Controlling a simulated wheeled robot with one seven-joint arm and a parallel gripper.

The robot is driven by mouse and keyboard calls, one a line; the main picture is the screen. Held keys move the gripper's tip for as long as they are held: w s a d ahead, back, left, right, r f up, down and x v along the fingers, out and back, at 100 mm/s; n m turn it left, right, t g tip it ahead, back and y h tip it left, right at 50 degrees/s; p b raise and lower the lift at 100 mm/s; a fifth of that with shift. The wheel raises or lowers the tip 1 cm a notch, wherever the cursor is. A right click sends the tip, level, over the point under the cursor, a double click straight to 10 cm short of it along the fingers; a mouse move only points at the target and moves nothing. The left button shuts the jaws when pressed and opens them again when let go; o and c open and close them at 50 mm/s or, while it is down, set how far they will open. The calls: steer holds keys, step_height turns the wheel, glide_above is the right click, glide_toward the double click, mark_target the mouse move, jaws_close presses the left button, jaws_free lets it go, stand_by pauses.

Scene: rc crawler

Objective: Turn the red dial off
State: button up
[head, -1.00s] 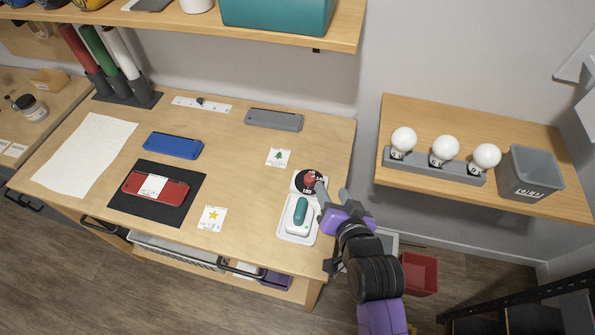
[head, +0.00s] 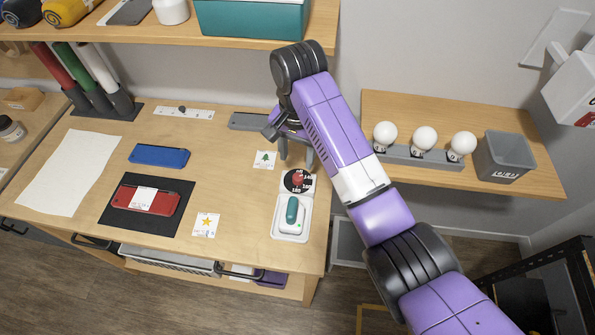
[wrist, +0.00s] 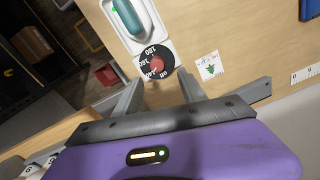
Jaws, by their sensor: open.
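The red dial (head: 298,179) sits on a round black scale at the head of a white base on the workbench. The scale carries an off mark and numbers. In the wrist view the red dial (wrist: 156,64) is in front of the fingers, with the off mark on the side nearest my gripper. Which mark the dial points at is too small to tell. A teal-handled tool (head: 292,210) lies in the white base (head: 290,236). My gripper (head: 297,156) is open and empty, just behind and above the dial, fingers pointing down. The fingers (wrist: 160,80) look apart from it.
A star card (head: 206,225) and a red case (head: 146,200) are further left. At right, a shelf (head: 400,103) holds several bulbs and a grey bin (head: 504,155).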

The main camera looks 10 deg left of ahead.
mark_target(298, 176)
steer(key=shift+s+d, duration=0.1)
steer(key=shift+d, duration=0.05)
steer(key=shift+f, duration=0.35)
steer(key=shift+f+p, duration=0.65)
steer(key=shift+f, duration=2.75)
steer(key=shift+c, duration=0.2)
jaws_close()
